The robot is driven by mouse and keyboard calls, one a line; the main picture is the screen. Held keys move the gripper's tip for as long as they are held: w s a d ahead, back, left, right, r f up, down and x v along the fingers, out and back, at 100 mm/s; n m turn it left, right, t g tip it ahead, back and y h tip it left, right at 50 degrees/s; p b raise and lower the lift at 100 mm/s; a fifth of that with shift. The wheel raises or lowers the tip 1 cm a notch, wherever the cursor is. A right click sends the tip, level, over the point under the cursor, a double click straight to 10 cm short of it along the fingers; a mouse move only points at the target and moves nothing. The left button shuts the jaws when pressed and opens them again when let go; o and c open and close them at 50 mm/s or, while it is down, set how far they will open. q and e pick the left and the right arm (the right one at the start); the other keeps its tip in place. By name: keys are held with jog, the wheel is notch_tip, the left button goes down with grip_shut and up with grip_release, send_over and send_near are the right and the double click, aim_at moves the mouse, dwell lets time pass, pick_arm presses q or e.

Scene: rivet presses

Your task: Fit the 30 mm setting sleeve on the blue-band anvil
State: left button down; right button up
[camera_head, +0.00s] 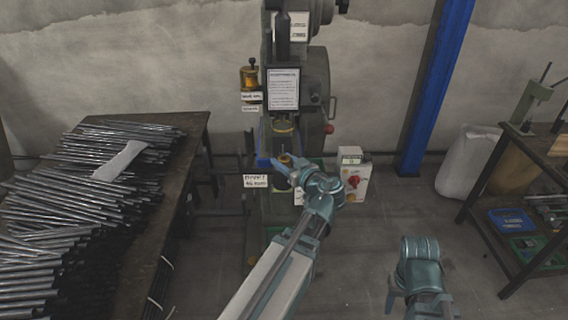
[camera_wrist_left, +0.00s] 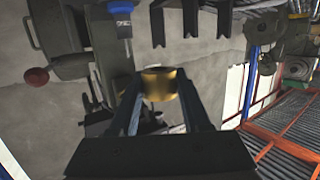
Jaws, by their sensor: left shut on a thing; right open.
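My left gripper (camera_head: 282,164) is at the front of the press, shut on a short brass-coloured sleeve (camera_head: 286,160). In the left wrist view the sleeve (camera_wrist_left: 160,83) sits between the two fingertips, clear of their ends. A blue band (camera_wrist_left: 120,8) shows on a dark press part at the top of that view. I cannot tell whether it is the blue-band anvil. In the head view my gripper and wrist hide much of the press's lower front. My right gripper (camera_head: 391,300) is open and empty at the lower right, away from the press.
The press (camera_head: 315,85) carries a framed notice and a brass pot (camera_head: 250,78) at its left. A grey switch box (camera_head: 353,175) stands right of my left wrist. A table (camera_head: 190,125) of metal rods is at left, a shelf (camera_head: 490,190) at right. The floor between is clear.

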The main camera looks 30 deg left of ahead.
pick_arm(q)
jog(key=shift+w+a, duration=1)
jog(key=shift+w, duration=0.65)
jog(key=shift+w+a, duration=1.05)
jog(key=shift+w, duration=0.65)
jog(key=shift+w+a, duration=1)
jog(key=shift+w, duration=0.65)
jog(key=shift+w+a+f, duration=0.1)
jog(key=shift+f+b, duration=1.4)
jog(key=shift+b, duration=0.1)
jog(key=shift+c, duration=1.4)
grip_release()
jog(key=p+v, duration=0.2)
jog(key=v, duration=1.2)
jog(key=shift+p, duration=0.3)
